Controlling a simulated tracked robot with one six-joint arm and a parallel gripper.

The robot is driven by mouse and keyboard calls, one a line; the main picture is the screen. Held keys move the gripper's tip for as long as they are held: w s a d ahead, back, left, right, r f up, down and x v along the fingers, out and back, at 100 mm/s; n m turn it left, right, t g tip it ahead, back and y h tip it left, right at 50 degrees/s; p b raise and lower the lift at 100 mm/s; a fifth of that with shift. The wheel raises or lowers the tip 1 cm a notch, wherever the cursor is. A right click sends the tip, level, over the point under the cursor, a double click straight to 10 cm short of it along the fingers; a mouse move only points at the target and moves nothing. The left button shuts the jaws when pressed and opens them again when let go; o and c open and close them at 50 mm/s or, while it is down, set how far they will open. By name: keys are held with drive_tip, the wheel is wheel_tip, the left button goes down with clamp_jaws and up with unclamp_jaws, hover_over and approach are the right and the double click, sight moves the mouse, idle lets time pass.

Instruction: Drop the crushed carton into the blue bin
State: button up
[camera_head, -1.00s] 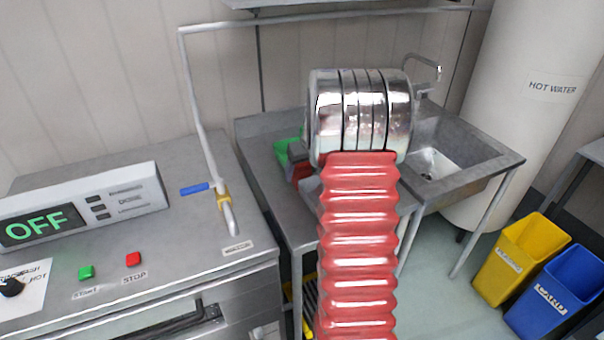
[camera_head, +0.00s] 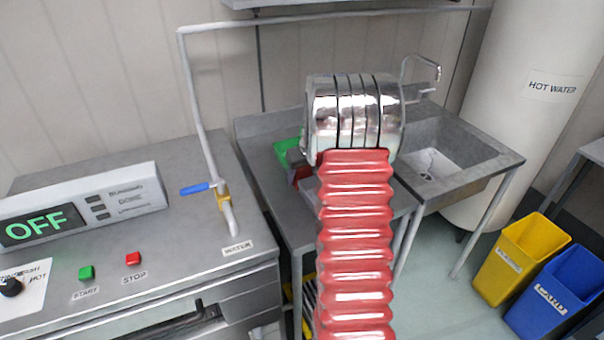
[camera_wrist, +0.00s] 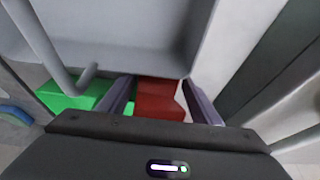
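A red, angular piece (camera_wrist: 158,95), which may be the crushed carton, shows between the two fingers of my gripper (camera_wrist: 160,82) in the wrist view. The fingers are apart, with narrow gaps beside the red piece; contact at the tips is unclear. In the head view the red piece (camera_head: 301,172) is small and partly hidden at the left of my arm's silver end, over the steel counter. My gripper (camera_head: 296,157) is mostly hidden there. The blue bin (camera_head: 563,285), with a white label that seems to read CARD, stands on the floor at the lower right.
A green object (camera_head: 284,149) lies on the steel counter (camera_head: 263,130) beside my gripper. A sink (camera_head: 440,160) with a tap is to the right. A yellow bin (camera_head: 515,255) stands left of the blue bin. The machine with the OFF display (camera_head: 85,205) is at left.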

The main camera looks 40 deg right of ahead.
drive_tip(key=c, duration=0.9)
wheel_tip(320, 180, up, 10)
idle(0.3)
idle(0.4)
